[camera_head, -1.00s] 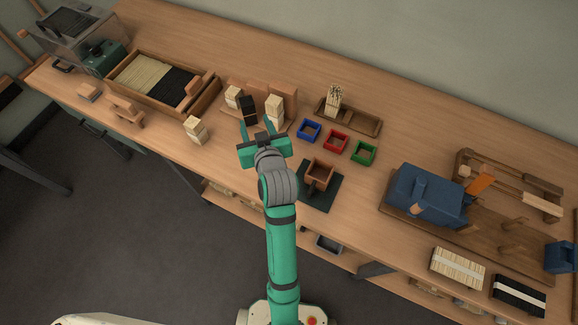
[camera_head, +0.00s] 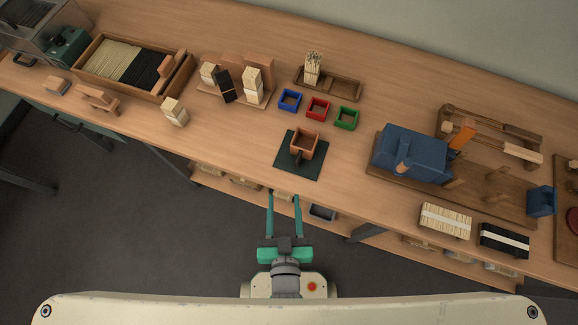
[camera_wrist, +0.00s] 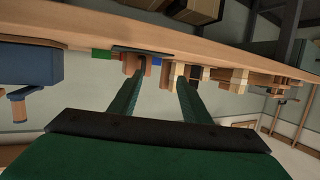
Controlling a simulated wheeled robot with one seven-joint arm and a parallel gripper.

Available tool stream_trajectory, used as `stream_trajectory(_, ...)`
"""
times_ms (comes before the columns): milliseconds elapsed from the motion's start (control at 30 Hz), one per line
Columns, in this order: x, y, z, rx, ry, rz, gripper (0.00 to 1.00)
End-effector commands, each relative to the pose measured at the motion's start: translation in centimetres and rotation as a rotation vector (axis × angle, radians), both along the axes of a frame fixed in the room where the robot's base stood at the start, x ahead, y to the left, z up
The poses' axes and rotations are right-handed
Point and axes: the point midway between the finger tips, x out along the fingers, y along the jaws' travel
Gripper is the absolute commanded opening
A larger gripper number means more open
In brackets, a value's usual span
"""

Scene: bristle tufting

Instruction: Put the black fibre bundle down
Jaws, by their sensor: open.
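The black fibre bundle (camera_head: 225,86) stands on a wooden stand (camera_head: 262,101) at the left centre of the bench in the head view. It is between two pale bundles, a shorter one (camera_head: 208,75) and a taller one (camera_head: 252,86), and looks slightly tilted. My gripper (camera_head: 283,200) is open and empty, in front of the bench's front edge and well away from the bundle. In the wrist view my open gripper (camera_wrist: 160,80) has nothing between its fingers.
A wooden box on a dark mat (camera_head: 284,163) is nearest my gripper. Blue (camera_head: 290,100), red (camera_head: 318,108) and green (camera_head: 346,118) trays stand behind it. A loose pale bundle (camera_head: 174,112) stands at the left. A blue machine (camera_head: 412,152) occupies the right.

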Motion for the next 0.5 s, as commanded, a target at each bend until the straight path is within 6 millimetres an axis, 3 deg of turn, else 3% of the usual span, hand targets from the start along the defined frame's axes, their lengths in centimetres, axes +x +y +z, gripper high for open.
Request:
stream_trajectory(33, -1.8, -0.3, 0.2, -0.005, 0.003, -0.008, 0.43)
stream_trajectory(200, -5.6, -0.8, 1.8, -0.015, -0.020, -0.022, 0.43)
stream_trajectory(333, -7.1, -1.3, 2.7, -0.020, -0.032, -0.029, 0.43)
stream_trajectory(500, -7.5, -1.4, 3.0, -0.020, -0.039, -0.031, 0.43)
